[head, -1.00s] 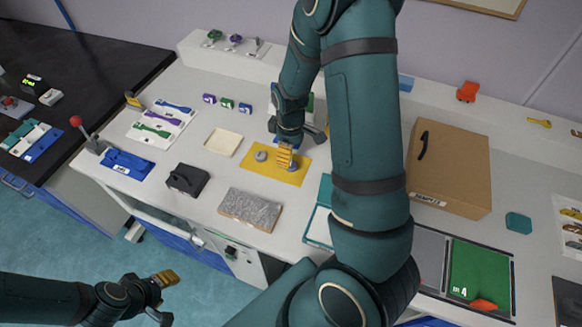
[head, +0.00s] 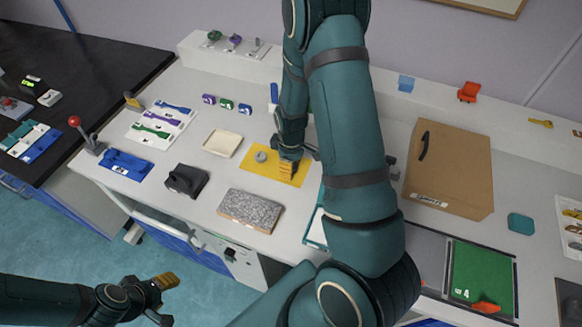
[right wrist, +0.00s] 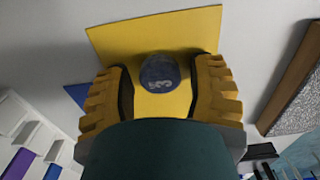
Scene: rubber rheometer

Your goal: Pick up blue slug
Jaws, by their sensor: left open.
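A round dark blue slug (right wrist: 159,73) with a pale mark lies on the yellow mat (right wrist: 195,28) in the right wrist view. My right gripper (right wrist: 160,90) is open, with one ridged yellow finger on each side of the slug; I see no contact. In the head view the right gripper (head: 289,170) points down at the right part of the yellow mat (head: 257,170) and hides what is under it. A grey round slug (head: 261,156) lies on the mat to its left. My left gripper (head: 163,299) is open and empty at the lower left, over the floor.
A cream tray (head: 222,143), a black device (head: 187,180) and a grey speckled block (head: 250,210) stand near the mat. Bare white bench lies between these things.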

